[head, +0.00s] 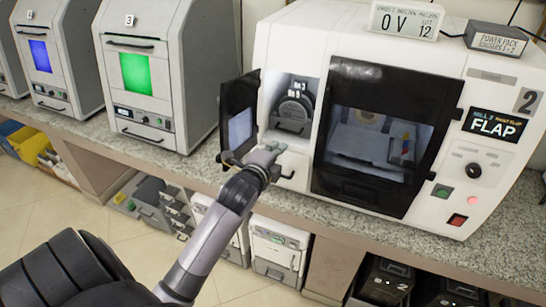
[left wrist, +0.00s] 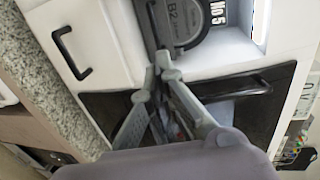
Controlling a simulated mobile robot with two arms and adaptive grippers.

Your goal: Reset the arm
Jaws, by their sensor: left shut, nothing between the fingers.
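My left gripper (head: 266,156) is in front of the white machine (head: 480,75) numbered 2, below and left of its small open compartment (head: 305,75). In the left wrist view its two fingers (left wrist: 163,66) meet at the tips, shut with nothing between them. Beyond the tips is a dark rounded piece marked B2 (left wrist: 183,20) in the compartment. Whether the tips touch the machine I cannot tell. My right gripper is in neither view.
The compartment's small black-framed door (head: 238,118) stands open just left of my gripper. A larger dark-framed window door (head: 385,130) is closed to the right. White machines with green (head: 135,72) and blue (head: 41,55) windows stand left on the speckled counter (head: 200,165). Boxes fill the space below.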

